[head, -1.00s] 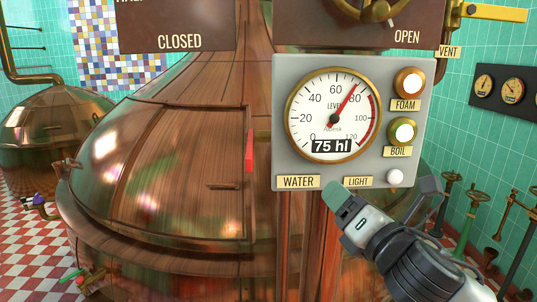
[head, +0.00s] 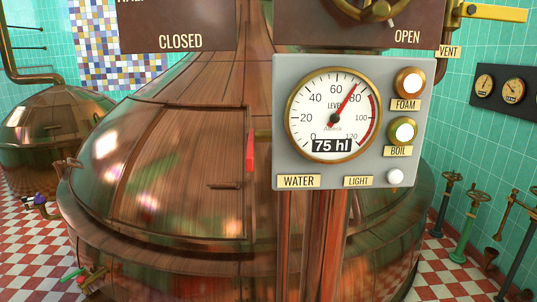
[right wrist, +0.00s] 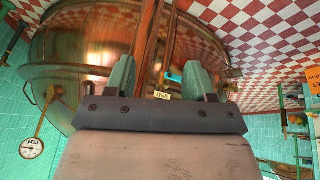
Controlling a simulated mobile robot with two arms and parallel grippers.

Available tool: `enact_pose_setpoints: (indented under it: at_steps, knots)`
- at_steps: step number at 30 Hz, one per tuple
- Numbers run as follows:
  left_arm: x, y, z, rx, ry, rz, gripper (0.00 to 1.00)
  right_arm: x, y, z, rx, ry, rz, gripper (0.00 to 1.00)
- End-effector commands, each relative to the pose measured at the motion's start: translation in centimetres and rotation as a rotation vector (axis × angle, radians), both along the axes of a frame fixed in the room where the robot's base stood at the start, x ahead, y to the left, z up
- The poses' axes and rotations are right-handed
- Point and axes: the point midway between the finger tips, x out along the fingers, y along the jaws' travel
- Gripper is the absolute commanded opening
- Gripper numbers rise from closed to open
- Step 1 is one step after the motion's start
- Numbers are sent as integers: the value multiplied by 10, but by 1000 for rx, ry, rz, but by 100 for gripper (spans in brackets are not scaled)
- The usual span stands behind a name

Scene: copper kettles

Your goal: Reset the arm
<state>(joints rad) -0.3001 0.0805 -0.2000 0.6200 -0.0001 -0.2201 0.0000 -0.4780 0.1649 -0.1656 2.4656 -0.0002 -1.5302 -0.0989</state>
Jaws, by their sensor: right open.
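My right gripper (right wrist: 157,76) shows in the right wrist view with its two green fingertips wide apart and nothing between them. Behind it is the large copper kettle (right wrist: 85,55), with a small label plate (right wrist: 162,95) visible between the fingers. Neither gripper shows in the head view. There the copper kettle (head: 170,170) fills the middle, with its hatch door shut and a red piece at the door's right edge.
A grey gauge panel (head: 281,120) stands before the kettle, its dial reading 75 hl, with FOAM and BOIL lamps lit. A smaller kettle (head: 58,122) is at the left. Floor valves (head: 467,222) stand along the right wall.

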Motion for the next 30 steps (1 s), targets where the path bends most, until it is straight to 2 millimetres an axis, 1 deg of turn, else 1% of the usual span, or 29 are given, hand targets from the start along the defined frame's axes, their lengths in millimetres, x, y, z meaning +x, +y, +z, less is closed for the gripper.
enact_pose_setpoints:
  at_steps: [1,4,7,11,14,17,18,20,21,23,24,26,27,29,30]
  knots:
    - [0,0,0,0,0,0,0,-16,-3,-7,20,54,-57,54]
    - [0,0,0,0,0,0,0,-45,-9,-19,50,151,-170,54]
    - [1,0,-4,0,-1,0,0,-33,-7,-49,45,152,-161,54]
    - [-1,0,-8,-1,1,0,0,-26,-6,-88,42,166,-158,54]
    - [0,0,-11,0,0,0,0,-22,-5,-122,40,177,-155,54]
    - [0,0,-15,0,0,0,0,-21,-4,-163,38,193,-152,54]
    - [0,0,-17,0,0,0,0,-22,-4,-182,36,201,-150,54]
    - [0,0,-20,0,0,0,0,-25,-4,-214,34,213,-148,54]
    - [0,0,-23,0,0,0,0,-29,-4,-236,33,221,-147,54]
    - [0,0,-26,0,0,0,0,-36,-5,-270,30,234,-144,54]
    - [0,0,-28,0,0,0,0,-43,-6,-292,28,243,-143,54]
    - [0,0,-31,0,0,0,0,-54,-8,-323,26,256,-140,54]
    - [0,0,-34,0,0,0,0,-64,-9,-343,23,263,-139,54]
    - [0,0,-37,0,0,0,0,-79,-12,-372,20,277,-136,54]
    - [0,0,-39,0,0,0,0,-90,-13,-389,19,286,-134,54]
